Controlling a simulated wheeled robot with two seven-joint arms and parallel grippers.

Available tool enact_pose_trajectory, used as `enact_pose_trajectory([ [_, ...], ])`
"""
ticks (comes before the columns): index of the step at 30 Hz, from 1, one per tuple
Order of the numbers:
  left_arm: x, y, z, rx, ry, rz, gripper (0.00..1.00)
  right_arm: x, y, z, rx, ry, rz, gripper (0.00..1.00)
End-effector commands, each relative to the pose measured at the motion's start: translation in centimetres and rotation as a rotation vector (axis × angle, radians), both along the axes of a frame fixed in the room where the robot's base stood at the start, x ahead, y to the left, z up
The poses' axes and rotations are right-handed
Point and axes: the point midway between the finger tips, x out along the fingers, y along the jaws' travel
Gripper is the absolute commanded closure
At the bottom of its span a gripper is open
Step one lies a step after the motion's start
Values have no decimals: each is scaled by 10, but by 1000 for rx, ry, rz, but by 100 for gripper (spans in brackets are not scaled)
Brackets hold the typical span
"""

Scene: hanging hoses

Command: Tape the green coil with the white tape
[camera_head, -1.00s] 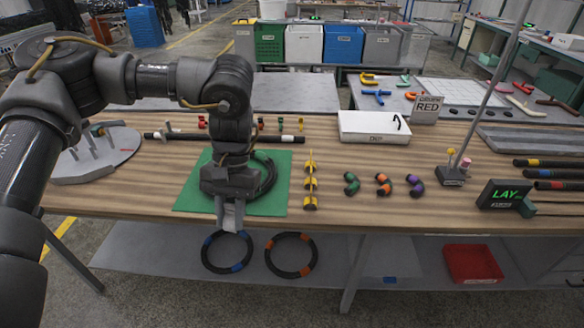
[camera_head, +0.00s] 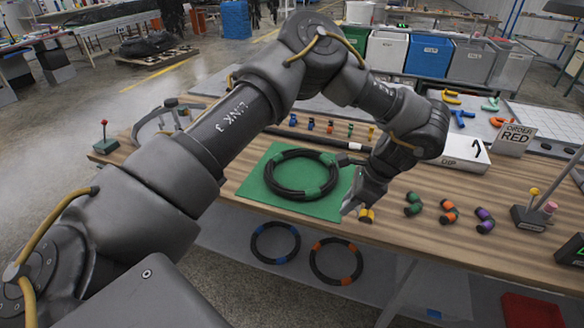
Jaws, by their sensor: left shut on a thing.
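The green coil (camera_head: 303,153), a black hose ring with green bands, lies flat on a green mat (camera_head: 259,190) in the head view. My left gripper (camera_head: 350,206) is just right of the mat, over the table's front part. It is shut, but I cannot make out what is between its pale fingertips. I cannot pick out the white tape with certainty. My right gripper is not in view.
A yellow and black piece (camera_head: 367,215) shows beside the left gripper. Coils with blue bands (camera_head: 274,258) and orange bands (camera_head: 335,277) are below the table's front edge. Small coloured parts (camera_head: 330,127) stand behind the mat. A white box (camera_head: 462,153) stands at the back right.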

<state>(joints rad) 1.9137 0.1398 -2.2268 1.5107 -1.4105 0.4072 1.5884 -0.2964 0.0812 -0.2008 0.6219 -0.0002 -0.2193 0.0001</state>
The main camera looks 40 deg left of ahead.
Motion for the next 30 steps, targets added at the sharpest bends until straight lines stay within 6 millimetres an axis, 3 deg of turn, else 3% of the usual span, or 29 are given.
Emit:
enact_pose_trajectory([
  [7, 50, 61, -24, -9, 8, -686, 96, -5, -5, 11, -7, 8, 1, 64],
  [15, 71, 148, -51, -12, 12, -1195, 96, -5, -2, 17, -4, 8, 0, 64],
  [21, 72, 196, -62, -9, 17, -1418, 96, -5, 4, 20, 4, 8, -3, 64],
  [30, 69, 234, -68, -5, 16, -1583, 96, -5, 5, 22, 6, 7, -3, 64],
])
